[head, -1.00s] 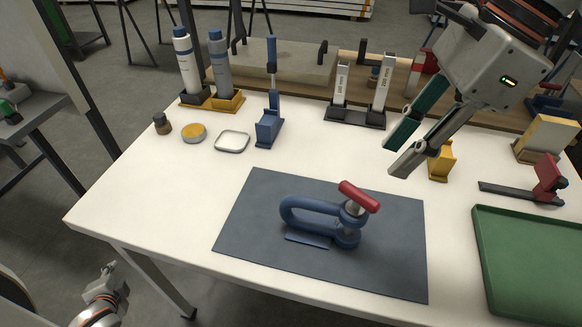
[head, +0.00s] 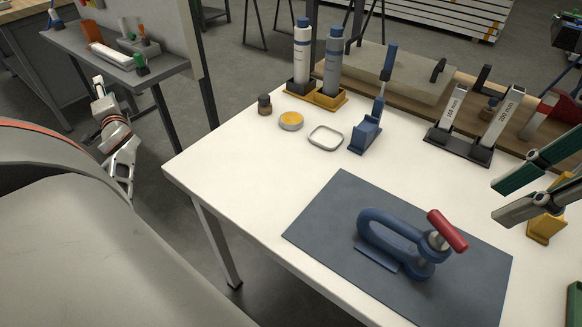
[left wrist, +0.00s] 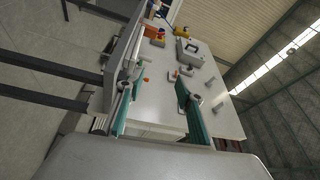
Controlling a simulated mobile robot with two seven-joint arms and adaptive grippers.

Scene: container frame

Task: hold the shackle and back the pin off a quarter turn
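The blue shackle (head: 372,222) lies on a dark grey mat (head: 335,205), with a flat blue piece beside its near side. The pin's red crossbar (head: 447,231) sits tilted at its right end, on a metal shank. My right gripper (head: 497,202) is at the right edge in the head view, above and right of the shackle, fingers apart and empty. My left gripper (head: 118,160) is off the table's left side, far from the shackle, its fingers unclear there. In the left wrist view my left gripper (left wrist: 158,105) has its fingers wide apart with nothing between them.
Two bottles (head: 318,58), a small jar (head: 264,104), a yellow tin (head: 291,120), a shallow dish (head: 325,138) and a blue stand (head: 366,135) line the back left. A labelled block rack (head: 460,145) and yellow holder (head: 545,228) stand right. A grey side table (head: 75,48) is at far left.

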